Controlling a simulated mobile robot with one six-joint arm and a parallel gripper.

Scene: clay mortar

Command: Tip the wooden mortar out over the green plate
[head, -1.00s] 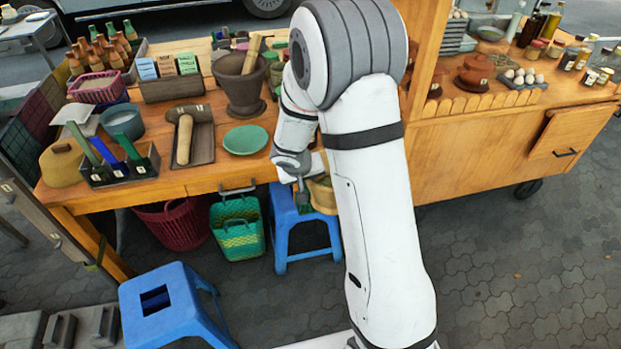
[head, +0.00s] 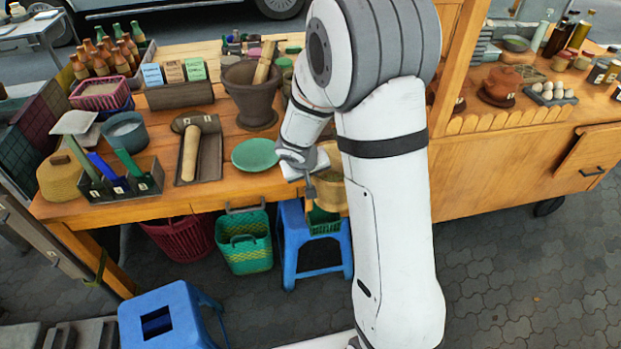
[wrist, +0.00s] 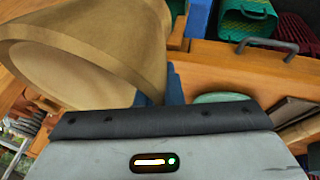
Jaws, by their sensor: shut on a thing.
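My gripper (head: 311,188) is shut on the tan wooden mortar (head: 331,188), just in front of the table edge. The mortar is partly hidden behind my arm in the head view. In the wrist view the mortar (wrist: 95,45) fills the upper left, its hollow mouth toward the lower left; I cannot make out any contents. The green plate (head: 255,154) lies flat on the table, left of my gripper and apart from it. Its edge also shows in the wrist view (wrist: 218,98).
A dark clay mortar (head: 249,97) with a pestle stands behind the plate. A blue stool (head: 291,245) and green basket (head: 244,248) stand below the table edge.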

